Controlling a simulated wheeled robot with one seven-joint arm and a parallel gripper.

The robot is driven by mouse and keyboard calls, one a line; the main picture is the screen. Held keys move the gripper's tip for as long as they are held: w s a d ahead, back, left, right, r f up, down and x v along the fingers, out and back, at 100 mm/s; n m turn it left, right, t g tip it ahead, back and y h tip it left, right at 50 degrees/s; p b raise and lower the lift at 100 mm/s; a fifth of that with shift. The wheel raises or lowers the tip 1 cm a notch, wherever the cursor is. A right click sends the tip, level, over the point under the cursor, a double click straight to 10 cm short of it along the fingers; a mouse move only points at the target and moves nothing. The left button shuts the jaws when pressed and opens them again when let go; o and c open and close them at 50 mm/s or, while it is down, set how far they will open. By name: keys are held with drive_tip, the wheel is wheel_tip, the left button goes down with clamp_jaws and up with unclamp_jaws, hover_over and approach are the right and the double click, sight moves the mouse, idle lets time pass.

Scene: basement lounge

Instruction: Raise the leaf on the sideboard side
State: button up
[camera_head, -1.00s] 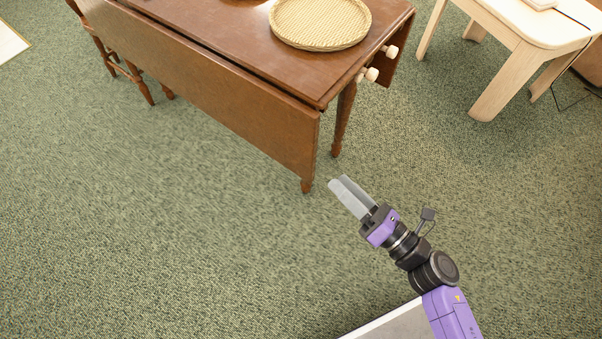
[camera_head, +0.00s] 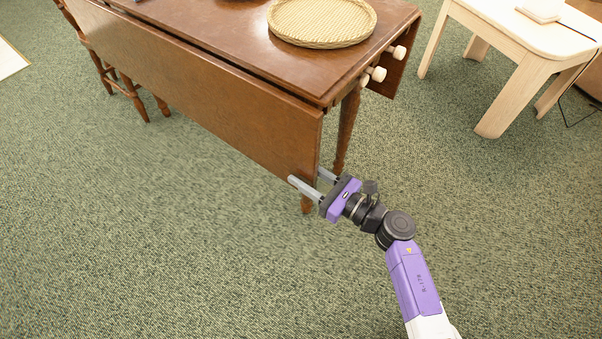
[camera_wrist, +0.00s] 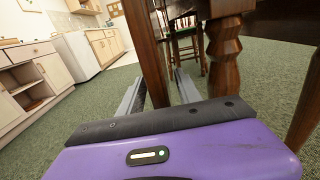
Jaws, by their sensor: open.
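A brown drop-leaf table (camera_head: 225,28) stands at the top of the head view. Its near leaf (camera_head: 200,90) hangs straight down. My gripper (camera_head: 307,178) is open at the lower right corner of this leaf, one finger on the outer side and the other towards the table's underside. In the wrist view the leaf's end edge (camera_wrist: 150,55) stands between my two fingers (camera_wrist: 157,90). I cannot tell whether either finger touches it. The far leaf (camera_head: 391,76) also hangs down, mostly hidden by the tabletop. Pale round knobs (camera_head: 379,74) stick out of the table's end.
A round woven tray (camera_head: 322,20) lies on the tabletop. A turned table leg (camera_head: 346,125) is close by my gripper; it also shows in the wrist view (camera_wrist: 223,55). A pale table (camera_head: 530,50) stands at the upper right. Cabinets (camera_wrist: 28,80) are at the left of the wrist view. Green carpet is clear in front.

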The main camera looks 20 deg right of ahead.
drive_tip(key=shift+w+a, duration=0.4)
drive_tip(key=shift+w, duration=0.2)
clamp_jaws()
idle(1.1)
